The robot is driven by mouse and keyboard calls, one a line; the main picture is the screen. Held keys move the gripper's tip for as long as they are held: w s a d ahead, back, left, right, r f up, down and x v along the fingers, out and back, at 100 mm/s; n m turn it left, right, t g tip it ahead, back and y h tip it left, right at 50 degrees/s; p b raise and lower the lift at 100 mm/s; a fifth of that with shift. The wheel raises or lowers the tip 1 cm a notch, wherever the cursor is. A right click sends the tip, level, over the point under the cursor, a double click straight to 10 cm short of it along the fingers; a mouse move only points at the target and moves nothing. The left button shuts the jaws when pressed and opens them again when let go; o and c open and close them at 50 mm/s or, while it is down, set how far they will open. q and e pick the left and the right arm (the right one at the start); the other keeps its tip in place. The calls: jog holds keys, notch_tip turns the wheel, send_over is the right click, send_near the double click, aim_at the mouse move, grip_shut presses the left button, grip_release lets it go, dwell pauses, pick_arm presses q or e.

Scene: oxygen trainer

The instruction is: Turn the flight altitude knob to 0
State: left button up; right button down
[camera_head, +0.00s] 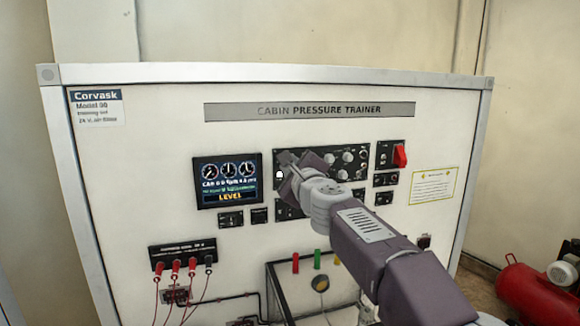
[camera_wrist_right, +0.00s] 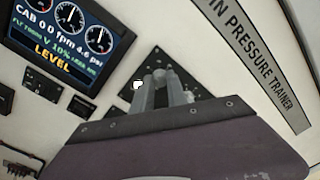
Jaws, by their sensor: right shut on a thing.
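The black control panel (camera_head: 382,153) with several pale knobs (camera_head: 348,156) is on the upright white trainer board. My right gripper (camera_head: 286,165) reaches the panel's left end. In the right wrist view, the gripper (camera_wrist_right: 161,80) is shut on a small grey knob (camera_wrist_right: 158,72) at the panel (camera_wrist_right: 190,57). The fingers hide most of this knob, and its label and pointer cannot be read, so I cannot confirm that it is the flight altitude knob. My left gripper is not in view.
A lit display (camera_head: 228,181) left of the panel reads "LEVEL"; it also shows in the wrist view (camera_wrist_right: 70,38). A red switch guard (camera_head: 400,156) is right of the panel. Red plugs with cables (camera_head: 175,268) are lower left. A red tank (camera_head: 525,291) stands at right.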

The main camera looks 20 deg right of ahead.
jog(key=shift+n, duration=0.4)
jog(key=c, duration=1.4)
grip_release()
jog(key=shift+c, duration=0.2)
jog(key=shift+o, duration=0.6)
jog(key=shift+w, duration=0.2)
jog(key=shift+d, duration=0.1)
jog(key=shift+s, duration=0.1)
jog(key=s, duration=0.8)
jog(key=shift+s+f+b, duration=0.25)
jog(key=shift+s+b, duration=0.1)
